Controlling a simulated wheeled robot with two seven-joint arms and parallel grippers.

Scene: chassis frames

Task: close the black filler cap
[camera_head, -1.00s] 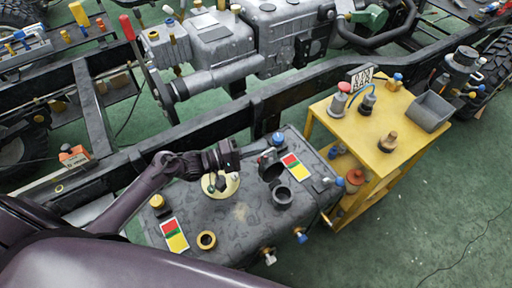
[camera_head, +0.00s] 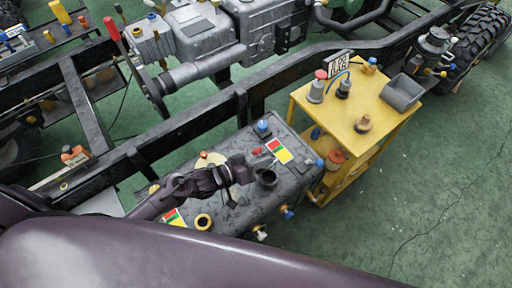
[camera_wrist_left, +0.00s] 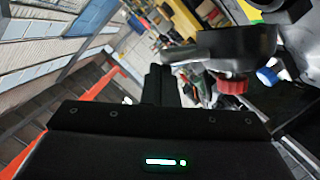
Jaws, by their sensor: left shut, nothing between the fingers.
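The grey fuel tank (camera_head: 228,212) lies across the middle of the head view. My left gripper (camera_head: 247,166) is shut and empty, just left of the neck; contact cannot be told. In the left wrist view its fingers (camera_wrist_left: 160,86) are together. A dark rounded part (camera_wrist_left: 236,44) with a red knob (camera_wrist_left: 231,86) is close to their right. My right gripper is out of view.
A yellow cart (camera_head: 352,125) with pots and a grey bin (camera_head: 402,92) stands right of the tank. A black chassis rail (camera_head: 190,126) runs behind it.

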